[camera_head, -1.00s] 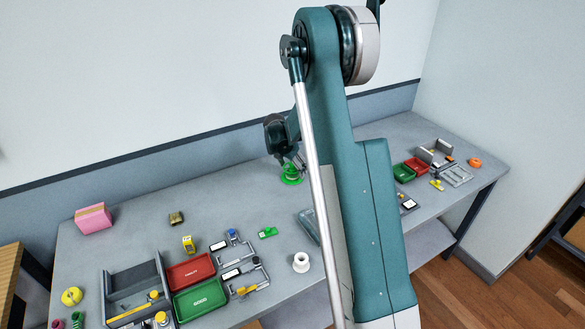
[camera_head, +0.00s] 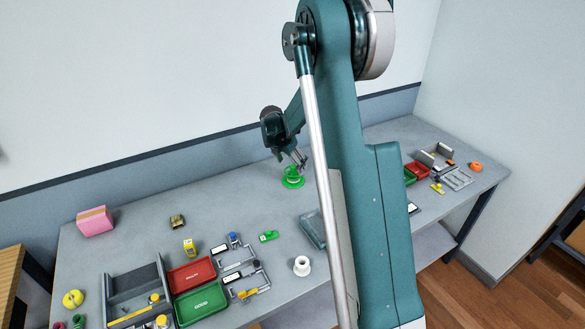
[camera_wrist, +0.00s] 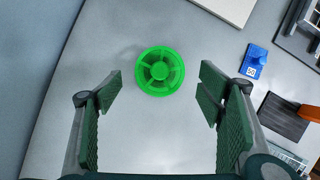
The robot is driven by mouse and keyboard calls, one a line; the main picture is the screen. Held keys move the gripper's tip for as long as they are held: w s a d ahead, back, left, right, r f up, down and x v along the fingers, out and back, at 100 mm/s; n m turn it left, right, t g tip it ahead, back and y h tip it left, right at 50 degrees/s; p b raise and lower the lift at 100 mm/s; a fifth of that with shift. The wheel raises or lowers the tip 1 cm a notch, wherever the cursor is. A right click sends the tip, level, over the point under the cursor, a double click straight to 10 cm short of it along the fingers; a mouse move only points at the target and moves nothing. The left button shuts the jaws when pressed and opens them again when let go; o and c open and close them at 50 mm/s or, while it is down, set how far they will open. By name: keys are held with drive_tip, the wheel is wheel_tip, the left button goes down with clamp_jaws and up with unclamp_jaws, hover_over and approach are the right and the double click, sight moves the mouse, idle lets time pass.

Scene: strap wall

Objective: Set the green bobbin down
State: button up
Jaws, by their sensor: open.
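The green bobbin (camera_head: 293,180) stands on the grey table toward the back, near the wall. In the wrist view the bobbin (camera_wrist: 160,71) shows its round flanged top and lies just beyond the fingertips, roughly centred between them. My gripper (camera_head: 299,161) is above and close to the bobbin in the head view. In the wrist view my gripper (camera_wrist: 161,87) is open, with a gap between each finger and the bobbin. Nothing is held.
Red (camera_head: 192,274) and green trays (camera_head: 200,302) stand at the front left. The table around the bobbin is clear.

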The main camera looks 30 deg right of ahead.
drive_tip(key=v, duration=0.6)
drive_tip(key=shift+r, duration=0.2)
drive_tip(key=shift+a, duration=0.1)
idle(0.4)
drive_tip(key=s+a+r+m+t+y, duration=0.1)
drive_tip(key=s+a+r+m, duration=0.4)
drive_tip(key=s+a+r, duration=0.35)
drive_tip(key=s+a+r+m+t+y, duration=0.1)
drive_tip(key=s+a+r+m, duration=0.45)
drive_tip(key=s+r, duration=0.45)
drive_tip(key=s+a+m+t, duration=0.1)
drive_tip(key=s+a+m, duration=0.3)
drive_tip(key=s, duration=0.5)
drive_tip(key=s+a+f+m+t+y, duration=0.1)
drive_tip(key=s+a+m, duration=0.3)
drive_tip(key=s, duration=0.4)
drive_tip(key=s+a+f+m+t+y, duration=0.1)
drive_tip(key=s+a+m, duration=0.3)
drive_tip(key=s, duration=0.5)
drive_tip(key=shift+s+m, duration=0.35)
